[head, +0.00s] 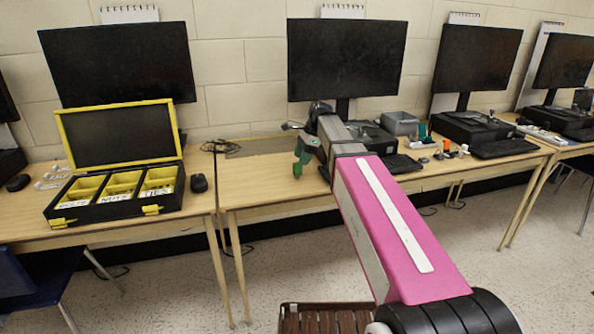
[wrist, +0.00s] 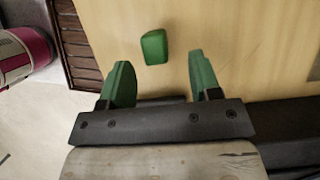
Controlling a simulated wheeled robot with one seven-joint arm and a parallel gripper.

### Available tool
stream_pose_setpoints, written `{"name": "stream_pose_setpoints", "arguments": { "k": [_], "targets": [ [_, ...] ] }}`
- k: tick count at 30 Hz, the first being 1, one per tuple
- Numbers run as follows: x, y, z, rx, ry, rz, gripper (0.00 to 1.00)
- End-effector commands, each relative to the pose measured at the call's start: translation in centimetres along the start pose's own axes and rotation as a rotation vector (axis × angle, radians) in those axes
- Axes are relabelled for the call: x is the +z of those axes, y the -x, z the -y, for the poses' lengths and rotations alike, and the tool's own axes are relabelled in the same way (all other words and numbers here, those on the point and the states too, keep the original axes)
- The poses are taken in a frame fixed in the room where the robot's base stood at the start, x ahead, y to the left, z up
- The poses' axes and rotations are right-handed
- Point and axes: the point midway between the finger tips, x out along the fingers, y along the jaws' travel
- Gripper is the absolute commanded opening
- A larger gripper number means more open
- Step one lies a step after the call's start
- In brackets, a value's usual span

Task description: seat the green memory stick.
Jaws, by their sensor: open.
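The green memory stick (wrist: 154,47) shows in the wrist view as a small green block over the light wood table. It appears just beyond the fingertips, a little left of the middle of the gap. My gripper (wrist: 159,62) has two green fingers spread apart, with nothing held between them. In the head view my gripper (head: 303,160) is low over the front part of the middle table. There I cannot tell the stick apart from the green fingers. No seat for the stick can be made out.
An open black case (head: 115,204) with yellow compartments stands on the left table, beside a black mouse (head: 199,183). Right of my arm are a keyboard (head: 402,164), a grey bin (head: 399,123) and several small parts. Monitors (head: 346,60) line the wall.

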Motion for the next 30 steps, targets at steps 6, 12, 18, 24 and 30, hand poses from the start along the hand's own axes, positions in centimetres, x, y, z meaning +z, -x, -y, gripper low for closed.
{"name": "stream_pose_setpoints", "arguments": {
  "k": [6,12,18,24,30],
  "targets": [
    [0.1,-1.4,-0.2,0.001,0.0,0.0,0.57],
    [0.6,-3.9,-0.6,0.002,0.001,0.0,0.57],
    [0.5,-5.8,-0.5,0.001,0.0,0.0,0.57],
    [0.5,-5.8,-0.5,0.0,0.0,0.0,0.57],
    [0.5,-5.8,-0.5,0.0,0.0,0.0,0.04]
  ]
}}
